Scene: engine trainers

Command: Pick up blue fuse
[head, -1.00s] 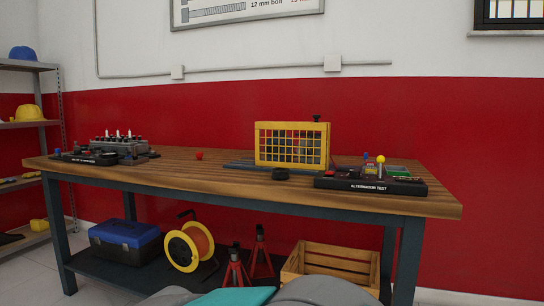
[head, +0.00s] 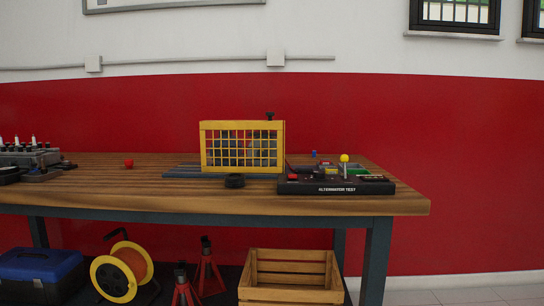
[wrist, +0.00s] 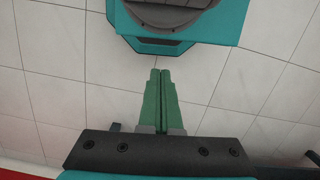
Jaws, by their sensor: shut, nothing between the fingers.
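A small blue piece (head: 314,153) shows behind the alternator test board (head: 335,187), toward the right end of the workbench. It may be the blue fuse, but it is too small to tell. My gripper (wrist: 161,73) shows only in the wrist view. Its two green fingers are together, shut and empty, above a pale tiled floor and apart from the bench things. The board carries a yellow-knobbed lever (head: 344,159), a red part, and green and yellow parts.
A yellow mesh guard (head: 203,150) stands mid-bench, with a black round part (head: 235,181) before it. A red ball (head: 129,163) lies left of it on clear wood (head: 120,190). A wooden crate (head: 290,283), cable reel (head: 122,272) and red jack stands (head: 207,272) are below.

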